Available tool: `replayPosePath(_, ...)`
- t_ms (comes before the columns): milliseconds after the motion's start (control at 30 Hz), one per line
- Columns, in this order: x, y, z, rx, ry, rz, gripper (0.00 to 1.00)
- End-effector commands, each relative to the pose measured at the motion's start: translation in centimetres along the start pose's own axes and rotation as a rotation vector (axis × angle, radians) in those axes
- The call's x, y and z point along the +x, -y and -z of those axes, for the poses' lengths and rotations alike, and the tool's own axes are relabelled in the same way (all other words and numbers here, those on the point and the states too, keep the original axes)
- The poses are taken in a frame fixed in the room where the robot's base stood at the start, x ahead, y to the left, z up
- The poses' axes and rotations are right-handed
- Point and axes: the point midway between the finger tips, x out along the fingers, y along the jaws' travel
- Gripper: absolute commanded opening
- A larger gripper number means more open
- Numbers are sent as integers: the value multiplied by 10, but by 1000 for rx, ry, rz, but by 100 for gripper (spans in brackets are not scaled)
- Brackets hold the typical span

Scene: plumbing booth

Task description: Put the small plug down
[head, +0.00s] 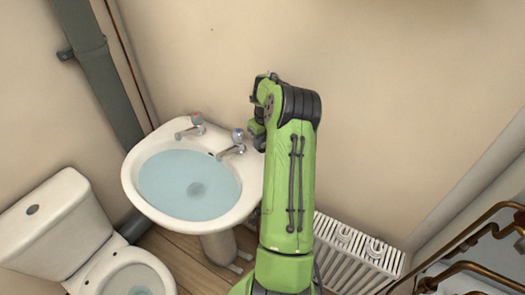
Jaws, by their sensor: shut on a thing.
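My green arm reaches up from the bottom of the head view and bends over at the top. My gripper (258,142) shows only in part, at the right edge of the washbasin, beside the blue-marked tap. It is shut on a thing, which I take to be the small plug. The plug itself cannot be made out in this view, and the fingertips are mostly hidden by my arm.
The white washbasin (134,192) holds bluish water (165,180), with a dark drain patch in the middle. Two taps (190,127) (233,146) stand on its rear rim. A toilet (55,225) is at left, a radiator (350,255) and copper pipes (470,232) at right.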

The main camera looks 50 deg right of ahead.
Motion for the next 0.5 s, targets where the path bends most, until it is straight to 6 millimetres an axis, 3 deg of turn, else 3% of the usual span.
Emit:
replayPosePath(333, 57, 1, 9, 2, -1, -1, 0)
replayPosePath(500, 58, 3, 7, 1, 2, 1, 0)
